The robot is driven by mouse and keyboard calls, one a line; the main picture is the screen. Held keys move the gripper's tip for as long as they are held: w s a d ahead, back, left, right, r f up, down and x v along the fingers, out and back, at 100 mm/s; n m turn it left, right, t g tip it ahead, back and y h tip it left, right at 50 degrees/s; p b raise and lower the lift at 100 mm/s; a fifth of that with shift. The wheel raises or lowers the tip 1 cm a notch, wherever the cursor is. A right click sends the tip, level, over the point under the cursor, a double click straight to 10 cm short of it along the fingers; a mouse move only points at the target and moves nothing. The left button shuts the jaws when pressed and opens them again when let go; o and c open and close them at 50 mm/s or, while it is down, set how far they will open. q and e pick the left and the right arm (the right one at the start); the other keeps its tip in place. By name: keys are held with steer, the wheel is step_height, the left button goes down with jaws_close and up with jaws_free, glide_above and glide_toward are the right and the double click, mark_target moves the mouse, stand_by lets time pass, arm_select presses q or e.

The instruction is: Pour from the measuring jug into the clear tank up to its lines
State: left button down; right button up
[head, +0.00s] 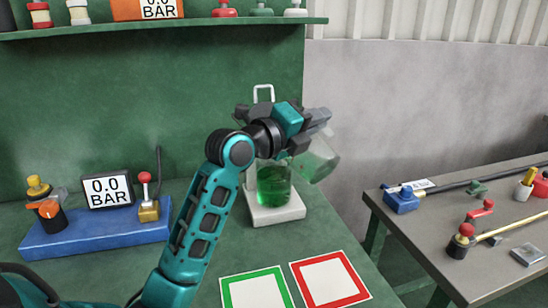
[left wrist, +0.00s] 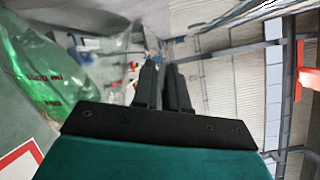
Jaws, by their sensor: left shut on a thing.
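The clear tank (head: 273,187) holds green liquid and stands upright on a white base (head: 290,214) in the head view. My arm hides its upper part, and its lines cannot be made out. The measuring jug (head: 320,160) is see-through with a greenish tint. It hangs tilted beside the tank's upper right. My left gripper (head: 318,120) is above the jug and shut on it; the grip itself is not clear. In the left wrist view, my left gripper (left wrist: 164,90) has its fingers close together. A clear green vessel with red marks fills that view's left side. No pouring stream is visible.
A green-framed card (head: 256,290) and a red-framed card (head: 331,280) lie in front of the tank. A blue block (head: 95,238) with a gauge reading 0.0 BAR stands left. A shelf (head: 160,28) runs above. A grey table (head: 410,220) with tools stands right.

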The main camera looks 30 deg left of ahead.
mark_target(327, 150)
arm_select(q)
steer(key=d+f+m+b, duration=0.2)
steer(key=f+b, duration=0.1)
steer(key=shift+s+d+m, duration=0.1)
steer(key=shift+s+m, duration=0.25)
steer(key=shift+m, duration=0.05)
steer(key=shift+d+f+m, duration=0.1)
steer(key=shift+d+m, duration=0.05)
steer(key=shift+m, duration=0.15)
steer(key=shift+s+d+f+m+b, duration=0.15)
steer(key=shift+d+f+m+b, duration=0.15)
steer(key=shift+f+m+b, duration=0.2)
steer(key=shift+d, duration=0.2)
steer(key=shift+m, duration=0.3)
